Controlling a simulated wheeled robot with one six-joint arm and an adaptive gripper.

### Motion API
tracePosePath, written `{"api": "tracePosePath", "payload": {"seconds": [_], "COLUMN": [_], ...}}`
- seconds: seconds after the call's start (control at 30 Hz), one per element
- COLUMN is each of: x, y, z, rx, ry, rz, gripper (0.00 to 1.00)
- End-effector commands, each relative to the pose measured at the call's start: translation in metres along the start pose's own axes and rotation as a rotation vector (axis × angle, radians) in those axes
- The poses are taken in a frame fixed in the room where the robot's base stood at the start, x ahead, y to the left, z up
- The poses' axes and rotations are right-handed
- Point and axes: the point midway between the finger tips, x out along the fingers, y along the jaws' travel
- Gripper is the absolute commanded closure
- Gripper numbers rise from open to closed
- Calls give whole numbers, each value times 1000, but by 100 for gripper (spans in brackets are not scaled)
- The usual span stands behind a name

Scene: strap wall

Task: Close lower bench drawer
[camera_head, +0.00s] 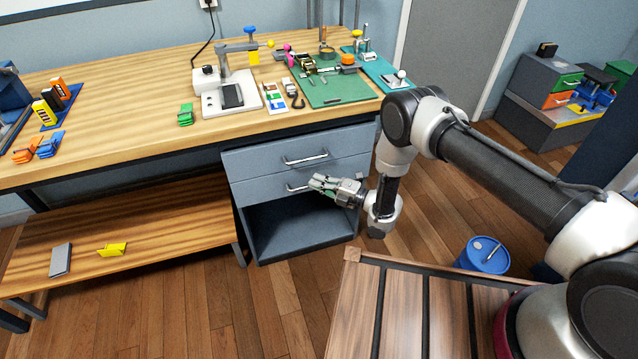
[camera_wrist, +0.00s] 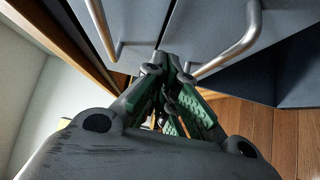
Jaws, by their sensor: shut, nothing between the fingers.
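The lower bench drawer (camera_head: 275,186) is the second grey drawer front under the bench, with a silver bar handle (camera_head: 298,188). Its front looks about level with the upper drawer (camera_head: 265,158); any small gap is hard to judge. My gripper (camera_head: 318,182) is shut and empty, with its fingertips at the lower drawer front, by the right end of the handle. In the wrist view my gripper's fingertips (camera_wrist: 167,62) are together close to the drawer fronts, between the two bar handles. I cannot tell whether they touch the front.
An open dark compartment (camera_head: 300,225) lies below the drawers. The wooden bench top (camera_head: 130,105) holds a press, green mats and tools. A lower shelf (camera_head: 140,225) is at the left. A blue bucket (camera_head: 483,256) stands on the floor at the right.

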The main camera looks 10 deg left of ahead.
Motion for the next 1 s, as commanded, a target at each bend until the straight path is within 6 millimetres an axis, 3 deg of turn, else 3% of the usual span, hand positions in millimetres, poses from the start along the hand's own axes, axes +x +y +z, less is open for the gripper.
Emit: {"api": "tracePosePath", "payload": {"seconds": [0.63, 1.0], "x": [-87, -99], "y": [0, 0], "z": [1, 0], "rx": [2, 31], "ry": [-4, -1], "rz": [-2, -2], "gripper": [100, 100]}}
